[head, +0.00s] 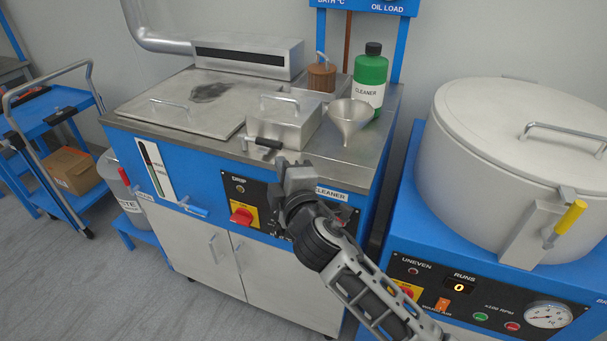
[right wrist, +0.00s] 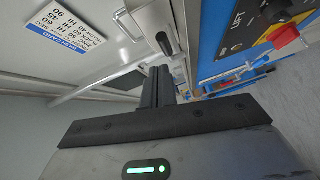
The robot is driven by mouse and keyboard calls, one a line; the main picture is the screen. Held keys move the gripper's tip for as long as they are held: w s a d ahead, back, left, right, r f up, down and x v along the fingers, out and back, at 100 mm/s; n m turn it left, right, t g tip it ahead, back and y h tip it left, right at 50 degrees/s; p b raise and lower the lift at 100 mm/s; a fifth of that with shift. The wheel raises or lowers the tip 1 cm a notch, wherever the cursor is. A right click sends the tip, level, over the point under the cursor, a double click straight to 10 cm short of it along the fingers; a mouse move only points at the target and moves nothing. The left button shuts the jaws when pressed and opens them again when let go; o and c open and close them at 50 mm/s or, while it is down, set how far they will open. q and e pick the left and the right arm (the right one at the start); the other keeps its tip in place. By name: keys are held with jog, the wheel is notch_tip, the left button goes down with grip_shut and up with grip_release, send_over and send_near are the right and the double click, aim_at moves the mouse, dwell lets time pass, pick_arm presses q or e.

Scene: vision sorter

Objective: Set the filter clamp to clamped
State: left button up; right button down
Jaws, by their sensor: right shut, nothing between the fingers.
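A small steel box with a lid handle (head: 283,122) sits on the steel top of the blue machine. A short lever with a black grip (head: 264,143) lies at the box's front edge, pointing right; it looks like the filter clamp, though no label on it shows. The black grip also shows in the right wrist view (right wrist: 164,43), just beyond my fingers. My right gripper (head: 284,165) is shut and empty, just below and right of the black grip. I cannot tell whether it touches the grip. My left gripper is not in view.
A red knob (head: 242,216) is on the front panel. A large white drum (head: 510,150) stands at right.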

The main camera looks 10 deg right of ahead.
jog(key=s+d, duration=0.3)
jog(key=shift+s+d+r, duration=0.1)
jog(key=shift+s+d, duration=0.05)
jog(key=shift+s, duration=0.1)
jog(key=s+d+f+m+g, duration=0.2)
jog(key=s+f+m+g, duration=0.1)
jog(key=s+f+m, duration=0.4)
jog(key=s+d+f+m+g, duration=0.3)
jog(key=s+f+m, duration=0.5)
jog(key=s+f, duration=0.6)
jog(key=shift+s+d+f+g+y, duration=0.3)
jog(key=shift+s+g, duration=0.2)
jog(key=shift+s, duration=0.35)
